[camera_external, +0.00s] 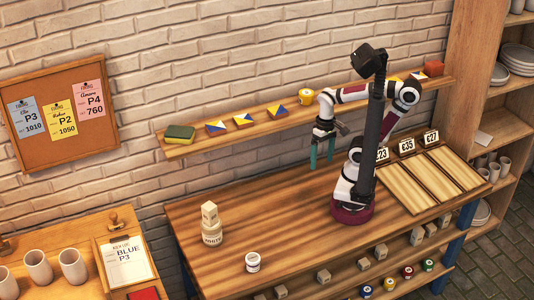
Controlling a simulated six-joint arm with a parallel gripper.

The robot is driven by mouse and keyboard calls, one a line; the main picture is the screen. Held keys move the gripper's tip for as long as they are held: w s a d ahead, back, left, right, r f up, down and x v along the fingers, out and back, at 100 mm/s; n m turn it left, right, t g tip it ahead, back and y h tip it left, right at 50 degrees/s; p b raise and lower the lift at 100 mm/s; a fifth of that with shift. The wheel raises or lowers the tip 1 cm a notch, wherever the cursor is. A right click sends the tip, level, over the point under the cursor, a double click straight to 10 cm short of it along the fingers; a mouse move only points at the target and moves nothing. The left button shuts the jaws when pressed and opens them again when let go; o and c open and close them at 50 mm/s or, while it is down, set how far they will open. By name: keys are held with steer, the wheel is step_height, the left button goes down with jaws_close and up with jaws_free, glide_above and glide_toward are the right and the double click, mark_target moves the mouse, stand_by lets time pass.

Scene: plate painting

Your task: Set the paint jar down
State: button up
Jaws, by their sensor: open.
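A small white jar with a dark band (252,262) stands upright on the workbench, front of centre; its contents are too small to make out. A yellow jar (306,97) stands on the wall shelf. Several small jars with coloured lids, including a red one (389,284) and a green one (428,265), stand on the lower shelf. My gripper (322,162) points down above the back of the workbench, below the wall shelf. Its teal fingers are apart with nothing visible between them. It is clear of every jar.
The wall shelf (350,107) holds a green-yellow sponge (179,134) and several patterned tiles. A wooden block (209,212) sits on a round white pot (212,235). Price-tagged panels (404,190) lie at the right. The workbench middle (290,225) is clear. An order card (126,262) reads BLUE P3.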

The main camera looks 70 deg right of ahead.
steer(key=w+a+r+n, duration=0.3)
steer(key=w+a+n, duration=0.15)
steer(key=w, duration=0.25)
steer(key=n+h, duration=0.2)
steer(key=n, duration=1.1)
glide_above(253, 258)
step_height(253, 258, down, 7)
steer(key=shift+m, duration=0.25)
step_height(253, 258, down, 15)
steer(key=shift+f, duration=0.2)
jaws_close()
